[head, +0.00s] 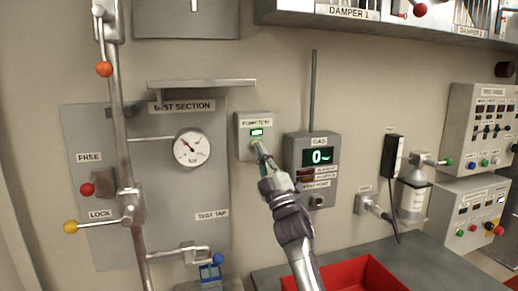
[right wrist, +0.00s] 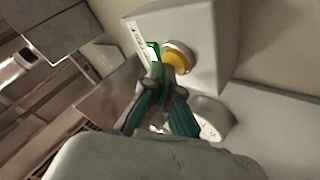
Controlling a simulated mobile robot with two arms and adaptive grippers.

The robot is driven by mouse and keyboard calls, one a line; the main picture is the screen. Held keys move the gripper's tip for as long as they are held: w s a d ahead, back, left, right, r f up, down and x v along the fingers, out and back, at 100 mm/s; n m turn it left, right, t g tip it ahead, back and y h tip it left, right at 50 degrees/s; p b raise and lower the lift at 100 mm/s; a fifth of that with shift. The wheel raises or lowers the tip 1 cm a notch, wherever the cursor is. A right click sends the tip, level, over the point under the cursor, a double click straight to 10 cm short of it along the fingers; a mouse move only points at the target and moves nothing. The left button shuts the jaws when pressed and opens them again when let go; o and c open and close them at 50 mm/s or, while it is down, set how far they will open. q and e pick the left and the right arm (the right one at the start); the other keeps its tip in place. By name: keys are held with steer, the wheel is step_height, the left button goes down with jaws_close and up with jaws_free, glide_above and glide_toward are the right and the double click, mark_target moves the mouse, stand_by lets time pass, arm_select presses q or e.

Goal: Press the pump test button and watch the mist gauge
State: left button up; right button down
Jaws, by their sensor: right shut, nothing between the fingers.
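The pump test box (head: 243,122) is a small grey wall box with a lit green display. Its yellow button shows in the right wrist view (right wrist: 178,57); in the head view my fingers mostly cover it. My right gripper (head: 262,152) is shut and empty, with its fingertips at the button; in the right wrist view the gripper (right wrist: 165,75) overlaps the button's edge. I cannot tell whether the button is pressed in. The mist gauge (head: 192,147) is a round white dial left of the box, its needle pointing to the upper left. My left gripper is not in view.
The gas box (head: 311,170) reads 0 just right of my right arm. A vertical pipe (head: 118,110) with coloured knobs stands at left. A red tray (head: 360,275) lies below on the grey counter (head: 420,250). Control boxes (head: 480,130) are at far right.

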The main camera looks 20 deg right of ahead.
steer(key=shift+s+p, duration=0.55)
steer(key=shift+s, duration=0.45)
steer(key=s+p, duration=0.2)
steer(key=s, duration=0.3)
steer(key=shift+d, duration=0.15)
stand_by(0.4)
